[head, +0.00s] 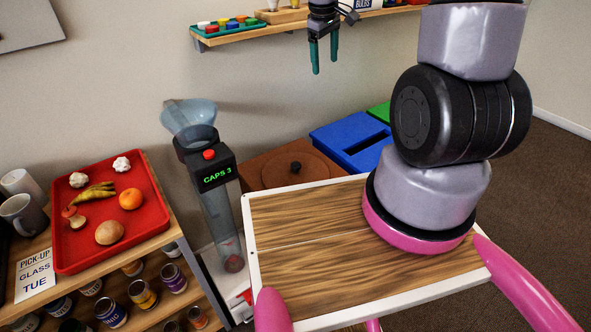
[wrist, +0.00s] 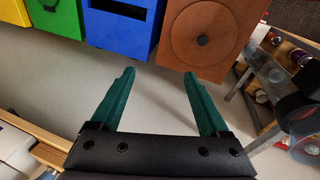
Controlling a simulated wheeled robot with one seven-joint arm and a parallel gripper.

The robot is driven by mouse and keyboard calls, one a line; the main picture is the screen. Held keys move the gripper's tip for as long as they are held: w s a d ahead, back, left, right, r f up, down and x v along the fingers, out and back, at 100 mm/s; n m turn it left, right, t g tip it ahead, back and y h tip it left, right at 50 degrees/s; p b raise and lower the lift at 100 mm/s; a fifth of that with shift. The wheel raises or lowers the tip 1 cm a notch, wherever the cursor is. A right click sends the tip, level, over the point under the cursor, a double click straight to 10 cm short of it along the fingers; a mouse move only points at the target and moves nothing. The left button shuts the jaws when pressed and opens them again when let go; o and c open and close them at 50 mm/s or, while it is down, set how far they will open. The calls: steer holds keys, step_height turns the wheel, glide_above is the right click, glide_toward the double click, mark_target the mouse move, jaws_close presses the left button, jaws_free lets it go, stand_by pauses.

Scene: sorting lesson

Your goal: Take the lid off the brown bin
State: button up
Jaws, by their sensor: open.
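The brown bin (head: 253,176) stands on the floor against the wall in the head view, partly hidden behind my wooden top. Its round brown lid (head: 312,172) with a dark knob (head: 295,166) sits on it. In the wrist view the brown bin (wrist: 233,65) is at the top right, with the lid (wrist: 190,22) and knob (wrist: 203,40) in full sight. My gripper (head: 324,60) hangs high by the wall shelf, above and apart from the lid. Its green fingers (wrist: 160,85) are spread with nothing between them.
A blue bin (head: 345,135) with a slot stands right of the brown one, then a green bin (head: 380,111). A caps dispenser (head: 207,173) with a funnel stands to its left. A wall shelf (head: 262,31) is close to my gripper. A red tray (head: 75,236) holds food at left.

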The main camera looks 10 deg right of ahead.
steer(key=w+a+f+n+g, duration=0.1)
steer(key=a+f+n, duration=0.1)
steer(key=f, duration=0.5)
steer(key=w+a+f+n, duration=0.1)
steer(key=w+f+n, duration=0.1)
steer(key=f, duration=0.5)
steer(key=n+g+y, duration=0.1)
steer(key=n+y, duration=0.1)
steer(key=n, duration=0.2)
glide_above(296, 164)
step_height(296, 164, down, 17)
steer(key=shift+s+d+f, duration=0.1)
steer(key=shift+s+f, duration=0.05)
steer(key=shift+f, duration=3.15)
jaws_close()
